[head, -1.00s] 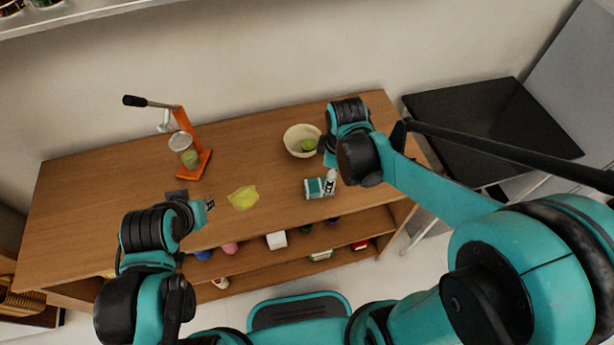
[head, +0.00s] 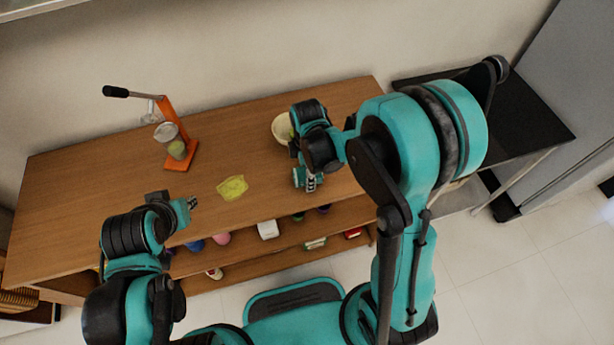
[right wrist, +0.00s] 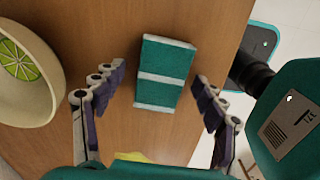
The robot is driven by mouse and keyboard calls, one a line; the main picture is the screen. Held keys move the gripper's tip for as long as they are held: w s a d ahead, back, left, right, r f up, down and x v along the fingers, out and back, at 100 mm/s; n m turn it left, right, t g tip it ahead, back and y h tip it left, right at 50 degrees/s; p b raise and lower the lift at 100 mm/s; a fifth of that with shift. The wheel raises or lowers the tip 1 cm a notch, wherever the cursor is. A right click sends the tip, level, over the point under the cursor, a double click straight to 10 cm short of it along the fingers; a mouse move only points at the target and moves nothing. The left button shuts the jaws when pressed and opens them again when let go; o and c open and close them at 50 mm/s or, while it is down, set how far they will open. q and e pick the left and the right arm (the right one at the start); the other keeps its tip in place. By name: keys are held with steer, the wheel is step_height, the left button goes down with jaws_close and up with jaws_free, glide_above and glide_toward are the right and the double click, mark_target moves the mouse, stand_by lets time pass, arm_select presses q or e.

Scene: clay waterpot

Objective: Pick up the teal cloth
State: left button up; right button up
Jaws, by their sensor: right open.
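The teal cloth (right wrist: 166,73), a folded block with white stripes, lies on the wooden table. In the head view the cloth (head: 299,177) is partly hidden by my right gripper (head: 311,183). In the right wrist view my right gripper (right wrist: 160,80) is open and empty, with one finger to each side of the cloth and apart from it. My left gripper (head: 191,203) is over the table's front left part; whether it is open is too small to tell.
A yellow cloth (head: 232,188) lies between my grippers. A cream bowl (right wrist: 32,98) with a lime half (right wrist: 18,60) stands beside the teal cloth. An orange press (head: 178,135) with a glass stands at the back left. The table (head: 90,190) is clear at its left.

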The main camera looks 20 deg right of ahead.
steer(key=c, duration=1.2)
steer(key=shift+o, duration=0.2)
steer(key=shift+r, duration=0.15)
step_height(320, 180, up, 4)
steer(key=shift+r+p, duration=0.25)
steer(key=shift+p, duration=0.8)
steer(key=s+d+r+p, duration=0.3)
steer(key=s+d+r, duration=0.3)
steer(key=s, duration=0.4)
steer(key=shift+d+r, duration=0.15)
